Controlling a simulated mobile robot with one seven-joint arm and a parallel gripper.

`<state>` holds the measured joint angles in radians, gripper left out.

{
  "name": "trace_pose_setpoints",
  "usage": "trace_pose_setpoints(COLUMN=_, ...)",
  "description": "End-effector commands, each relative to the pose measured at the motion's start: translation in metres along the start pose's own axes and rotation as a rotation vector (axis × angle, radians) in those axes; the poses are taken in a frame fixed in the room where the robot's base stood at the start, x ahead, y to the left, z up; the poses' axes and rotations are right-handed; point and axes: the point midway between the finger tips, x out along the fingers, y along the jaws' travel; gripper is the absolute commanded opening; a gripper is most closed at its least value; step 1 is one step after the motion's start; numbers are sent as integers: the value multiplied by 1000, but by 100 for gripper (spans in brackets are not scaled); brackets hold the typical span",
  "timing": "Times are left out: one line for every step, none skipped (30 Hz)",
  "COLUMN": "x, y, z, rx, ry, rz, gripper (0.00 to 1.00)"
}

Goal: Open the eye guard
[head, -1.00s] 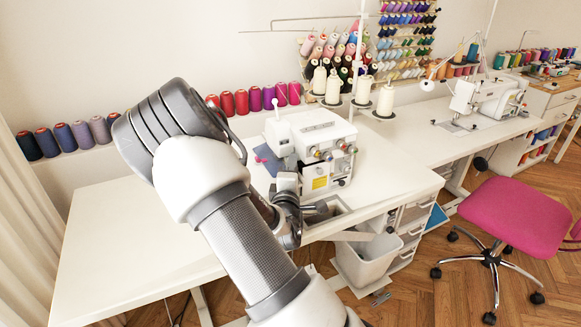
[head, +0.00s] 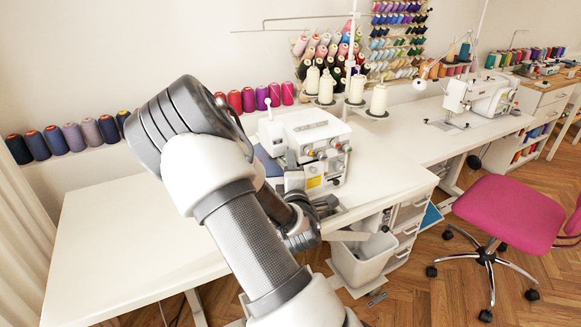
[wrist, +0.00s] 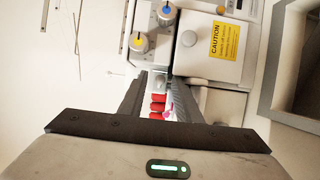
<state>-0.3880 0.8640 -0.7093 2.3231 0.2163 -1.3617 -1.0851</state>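The white overlock machine (head: 312,128) stands on the white table in the head view, with coloured dials and a yellow label on its front. I cannot clearly make out the eye guard. My gripper (wrist: 160,84) is close in front of the machine. Its dark fingers stand apart, with red and pink shapes seen through the gap, and nothing is visibly held.
White thread cones (head: 356,88) stand behind the machine. A row of spools (head: 248,99) runs along the wall. The white table (head: 135,225) is bare on the left. A white bin (head: 362,262) and a pink chair (head: 508,212) are to the right.

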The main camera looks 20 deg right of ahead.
Motion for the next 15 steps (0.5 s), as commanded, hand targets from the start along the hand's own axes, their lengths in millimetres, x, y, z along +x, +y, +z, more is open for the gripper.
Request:
trace_pose_setpoints(x=-1, y=0, z=0, rx=0, ry=0, rz=-1, gripper=31)
trace_pose_setpoints(x=-2, y=0, z=0, rx=0, ry=0, rz=-1, gripper=31)
trace_pose_setpoints(x=-5, y=0, z=0, rx=0, ry=0, rz=-2, gripper=31)
trace_pose_setpoints(x=-7, y=-1, z=0, rx=0, ry=-1, rz=-2, gripper=31)
trace_pose_setpoints(x=-11, y=-1, z=0, rx=0, ry=-1, rz=-3, gripper=31)
trace_pose_setpoints(x=-17, y=0, z=0, rx=0, ry=-1, rz=-2, gripper=31)
trace_pose_setpoints(x=-22, y=-1, z=0, rx=0, ry=-2, rz=-4, gripper=31)
trace_pose_setpoints(x=-28, y=0, z=0, rx=0, ry=-1, rz=-3, gripper=31)
trace_pose_setpoints(x=-37, y=-1, z=0, rx=-1, ry=-1, rz=-5, gripper=31)
trace_pose_setpoints(x=-44, y=-1, z=0, rx=-1, ry=0, rz=-5, gripper=31)
trace_pose_setpoints(x=-51, y=-1, z=0, rx=-1, ry=0, rz=-5, gripper=31)
trace_pose_setpoints(x=-61, y=-1, z=0, rx=-1, ry=0, rz=-5, gripper=31)
trace_pose_setpoints(x=-69, y=5, z=0, rx=-3, ry=-1, rz=-8, gripper=31)
trace_pose_setpoints(x=-77, y=7, z=0, rx=-4, ry=-1, rz=-9, gripper=31)
trace_pose_setpoints(x=-87, y=7, z=1, rx=-5, ry=-1, rz=-9, gripper=31)
